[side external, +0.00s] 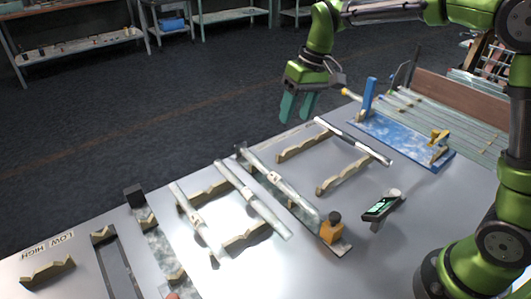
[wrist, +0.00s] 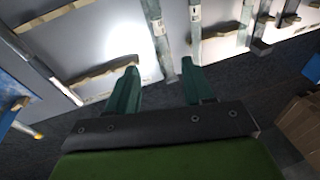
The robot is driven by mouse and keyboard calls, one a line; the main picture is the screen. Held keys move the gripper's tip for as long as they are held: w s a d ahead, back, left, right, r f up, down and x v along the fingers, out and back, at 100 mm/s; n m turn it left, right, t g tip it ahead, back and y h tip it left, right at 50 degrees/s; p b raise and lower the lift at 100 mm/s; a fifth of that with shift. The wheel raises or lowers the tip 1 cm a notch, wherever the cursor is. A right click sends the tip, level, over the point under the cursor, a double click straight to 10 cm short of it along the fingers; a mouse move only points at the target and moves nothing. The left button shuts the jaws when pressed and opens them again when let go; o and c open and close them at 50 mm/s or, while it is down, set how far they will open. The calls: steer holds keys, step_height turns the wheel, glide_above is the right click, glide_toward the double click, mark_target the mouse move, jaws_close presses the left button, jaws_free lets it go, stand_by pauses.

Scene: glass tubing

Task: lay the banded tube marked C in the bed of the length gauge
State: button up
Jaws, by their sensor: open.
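The length gauge (side external: 342,246) is a long metal bed with an orange block at its near end. A clear tube (side external: 292,192) with a pale marked patch lies along it; the patch also shows in the wrist view (wrist: 157,28). Two more tubes, one (side external: 200,228) left of the other (side external: 255,203), lie across notched rests left of the gauge. Another tube (side external: 352,141) lies on rests to its right. I cannot read which tube is marked C. My gripper (side external: 297,119) is open and empty, above and beyond the bench's far edge; its fingers are apart in the wrist view (wrist: 160,88).
A small lit display (side external: 381,207) stands right of the gauge. A blue board (side external: 395,136) with a post and yellow clamp is at the back right, beside several thin rods. A second fixture (side external: 160,248) and the LOW and HIGH labels are at left.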

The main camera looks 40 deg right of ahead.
steer(key=s+d+r+m+t, duration=0.1)
steer(key=s+t, duration=0.2)
steer(key=s, duration=0.7)
steer(key=s+d+r+m+t, duration=0.1)
steer(key=s+d+m+t, duration=0.1)
steer(key=s, duration=0.8)
steer(key=shift+s+r+t, duration=0.25)
steer(key=shift+r+t, duration=0.1)
steer(key=shift+t, duration=0.05)
